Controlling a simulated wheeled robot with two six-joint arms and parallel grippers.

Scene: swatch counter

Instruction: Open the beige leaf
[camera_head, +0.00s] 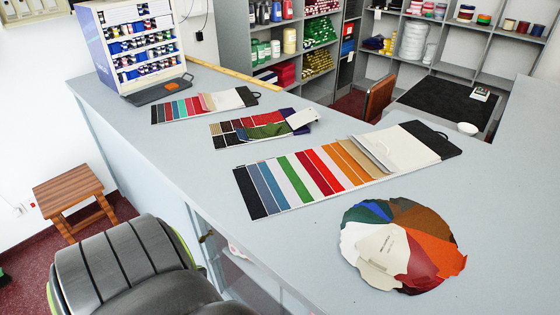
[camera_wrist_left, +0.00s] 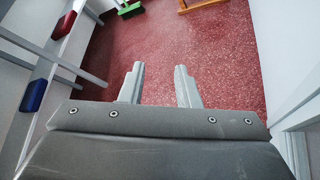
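A round fan of coloured leaves lies on the pale blue-grey counter (camera_head: 310,240) at the right front. A cream-beige leaf (camera_head: 385,246) with small print lies on top of its front left part, beside dark red and orange leaves. Behind it lies a long striped swatch card (camera_head: 300,180); a beige piece (camera_head: 364,155) shows near its right end, beside a white panel and a black end. My left gripper (camera_wrist_left: 160,72) shows in the left wrist view, open and empty above a red floor, away from the swatches. Neither gripper is in the head view.
Two smaller swatch sets (camera_head: 205,103) (camera_head: 262,128) lie farther back. A thread rack (camera_head: 135,50) stands at the counter's far left end. A wooden stool (camera_head: 72,198) stands on the floor at left. The counter front, left of the fan, is clear.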

